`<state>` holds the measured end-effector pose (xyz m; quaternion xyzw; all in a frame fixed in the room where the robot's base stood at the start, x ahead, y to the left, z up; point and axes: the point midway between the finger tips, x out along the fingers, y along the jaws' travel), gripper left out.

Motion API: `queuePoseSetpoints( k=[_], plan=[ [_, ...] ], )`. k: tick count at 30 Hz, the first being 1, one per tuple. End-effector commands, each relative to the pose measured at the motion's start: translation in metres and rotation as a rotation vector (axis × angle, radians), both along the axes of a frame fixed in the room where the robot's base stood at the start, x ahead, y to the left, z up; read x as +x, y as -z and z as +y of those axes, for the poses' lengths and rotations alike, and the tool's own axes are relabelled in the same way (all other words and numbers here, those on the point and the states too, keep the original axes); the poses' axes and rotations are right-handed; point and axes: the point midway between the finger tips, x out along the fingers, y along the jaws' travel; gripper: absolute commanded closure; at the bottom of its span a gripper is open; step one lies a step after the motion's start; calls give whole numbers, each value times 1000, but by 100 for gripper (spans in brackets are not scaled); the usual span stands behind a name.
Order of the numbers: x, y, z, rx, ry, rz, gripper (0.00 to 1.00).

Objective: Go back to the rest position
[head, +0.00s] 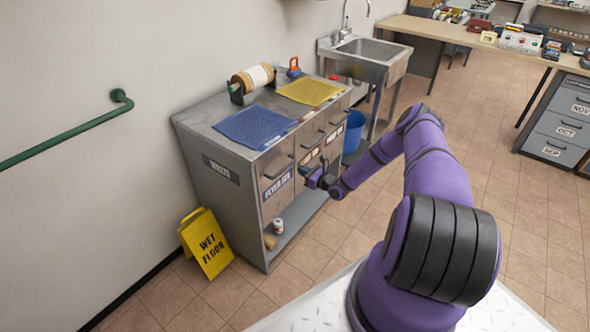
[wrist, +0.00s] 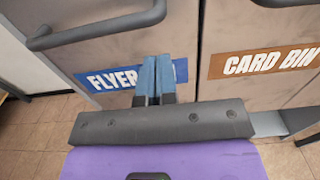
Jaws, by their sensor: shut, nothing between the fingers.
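My purple arm reaches from the lower right of the head view toward the grey cabinet (head: 215,190). My gripper (head: 308,172) is in front of the cabinet's upper doors. In the wrist view my gripper (wrist: 154,82) has its blue fingertips together, with nothing between them. The fingertips cover part of a blue label (wrist: 110,79) that reads "FLYER" on a door. Whether they touch the door I cannot tell. A brown "CARD BIN" label (wrist: 270,62) is on the door to the right. A dark handle (wrist: 100,28) is above the blue label.
A yellow wet floor sign (head: 208,245) stands left of the cabinet. Blue (head: 253,127) and yellow (head: 309,91) mats lie on top. A blue bin (head: 354,132) and a sink (head: 368,50) are beyond. Open tiled floor lies to the right.

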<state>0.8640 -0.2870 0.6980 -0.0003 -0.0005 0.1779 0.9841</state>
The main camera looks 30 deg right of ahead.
Motion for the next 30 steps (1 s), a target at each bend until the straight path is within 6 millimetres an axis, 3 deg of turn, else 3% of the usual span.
queuePoseSetpoints(
  k=[6, 13, 24, 26, 30],
  plan=[
    [-43, 1, -17, -1, 3, 2, 100],
    [-69, 1, -26, 0, 1, 2, 100],
    [-73, -3, -27, -9, -11, -1, 100],
    [-71, -11, -25, -24, -34, -7, 100],
    [-60, -47, -15, -98, -140, -29, 100]
  ],
)
